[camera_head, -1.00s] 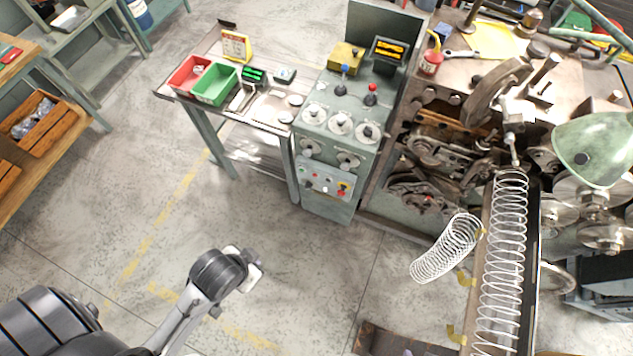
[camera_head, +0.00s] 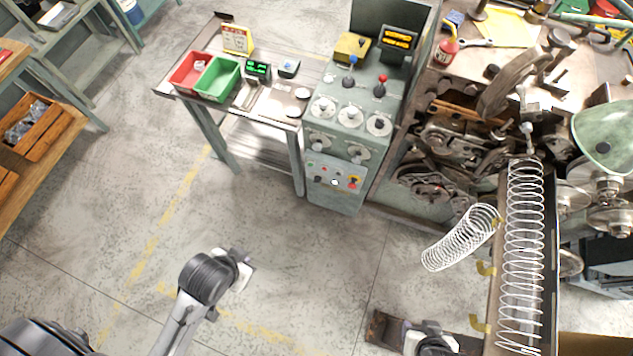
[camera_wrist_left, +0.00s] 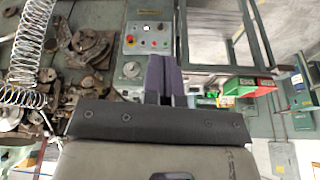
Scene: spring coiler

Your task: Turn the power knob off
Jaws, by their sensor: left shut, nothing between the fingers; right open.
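The green-grey control cabinet (camera_head: 340,165) stands in the middle back, with a lower panel of small knobs and buttons. A red knob on a yellow plate (camera_head: 352,182) is at that panel's right side; I cannot tell for sure that it is the power knob, or its setting. The panel also shows in the left wrist view (camera_wrist_left: 145,36), upside down. My left gripper (camera_head: 248,263) is apart from the cabinet, in front and to the left; its fingers (camera_wrist_left: 163,58) are shut and empty. My right gripper (camera_head: 430,338) is open at the bottom edge, partly cut off.
Large dials (camera_head: 350,115) and two levers sit on the cabinet top. A side table (camera_head: 275,108) with a red bin (camera_head: 192,72) and a green bin (camera_head: 217,80) stands left. The coiling machine and a long spring (camera_head: 523,250) are right. The floor before the cabinet is clear.

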